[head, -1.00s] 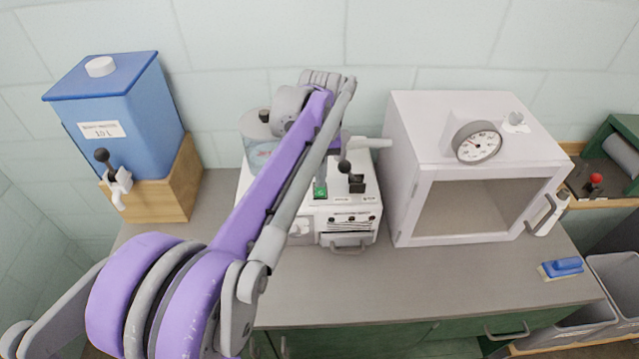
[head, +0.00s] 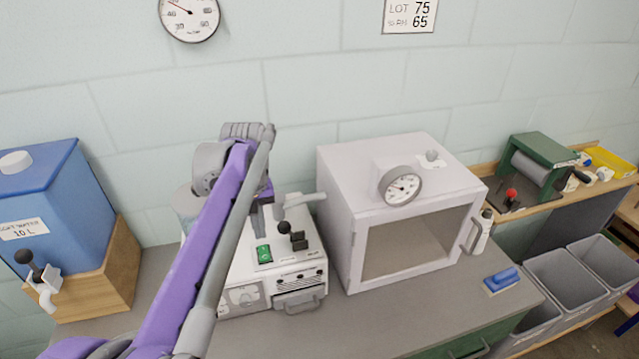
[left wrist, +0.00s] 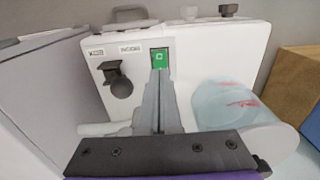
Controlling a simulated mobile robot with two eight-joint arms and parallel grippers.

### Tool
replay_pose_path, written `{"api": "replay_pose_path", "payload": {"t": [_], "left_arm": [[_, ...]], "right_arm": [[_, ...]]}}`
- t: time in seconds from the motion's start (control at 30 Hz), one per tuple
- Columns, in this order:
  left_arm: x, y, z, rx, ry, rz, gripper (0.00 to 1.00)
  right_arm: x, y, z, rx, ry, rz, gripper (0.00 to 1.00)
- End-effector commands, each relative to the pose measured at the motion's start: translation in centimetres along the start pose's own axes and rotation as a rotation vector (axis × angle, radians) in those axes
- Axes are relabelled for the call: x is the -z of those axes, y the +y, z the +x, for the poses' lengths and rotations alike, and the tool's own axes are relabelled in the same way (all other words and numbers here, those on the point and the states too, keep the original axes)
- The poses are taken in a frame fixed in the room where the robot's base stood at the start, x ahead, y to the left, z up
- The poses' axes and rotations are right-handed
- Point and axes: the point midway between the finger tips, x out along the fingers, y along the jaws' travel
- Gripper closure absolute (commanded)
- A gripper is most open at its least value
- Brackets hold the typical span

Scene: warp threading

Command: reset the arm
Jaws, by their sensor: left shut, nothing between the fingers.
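My left arm reaches from the lower left across the head view. My left gripper (head: 258,222) is partly hidden behind its own arm, above the white machine (head: 247,297). In the left wrist view the fingers (left wrist: 160,100) are together, with nothing between them. Their tips point toward the machine's green switch (left wrist: 160,58); I cannot tell whether they touch it. A black lever (left wrist: 115,78) is beside the switch. My right gripper is in no view.
A blue tank (head: 52,205) on a wooden block (head: 100,275) stands left. A white cabinet with a dial (head: 340,225) stands right of the machine. Beyond are a blue brush (head: 502,281), grey bins (head: 567,275) and a green device (head: 535,165). Bare counter (head: 400,310) lies in front.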

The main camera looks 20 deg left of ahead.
Motion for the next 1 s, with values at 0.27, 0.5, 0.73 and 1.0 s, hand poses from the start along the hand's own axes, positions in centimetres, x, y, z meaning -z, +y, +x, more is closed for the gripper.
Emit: {"api": "replay_pose_path", "payload": {"t": [0.27, 0.5, 0.73, 1.0], "left_arm": [[-2.1, 1.0, 0.6, -0.015, 0.043, 0.064, 1.0], [-10.6, 3.5, 4.5, -0.081, 0.23, 0.333, 1.0], [-17.8, 4.1, 9.7, -0.149, 0.411, 0.574, 1.0], [-20.9, 4.0, 12.5, -0.183, 0.501, 0.684, 1.0]], "right_arm": [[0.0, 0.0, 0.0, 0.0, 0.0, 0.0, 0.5], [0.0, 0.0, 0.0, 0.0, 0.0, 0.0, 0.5], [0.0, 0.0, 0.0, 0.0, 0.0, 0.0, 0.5], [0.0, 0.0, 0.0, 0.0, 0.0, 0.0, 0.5]]}}
